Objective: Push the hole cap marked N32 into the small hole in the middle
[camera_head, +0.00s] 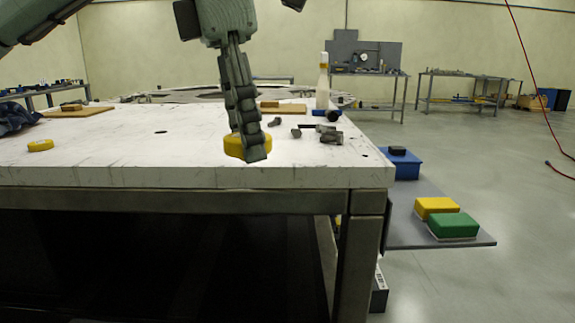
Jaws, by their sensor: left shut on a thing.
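My left gripper (250,150) points down over the near edge of the white tabletop plate (100,172). It is shut on a yellow round cap (234,144), which is partly hidden behind the fingers. I cannot read any marking on it, and cannot tell if it touches the plate. A second yellow cap (40,145) lies on the plate at the left. A small dark hole (161,132) is in the plate, left of my gripper. Another small hole (365,154) is near the right corner. My right gripper does not show.
Dark metal fittings (331,137), a smaller dark piece (275,122) and a white bottle (323,82) are right of the gripper. Dark blue cloth (16,117) lies at the far left. Yellow (436,208) and green (454,225) boxes are lower right.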

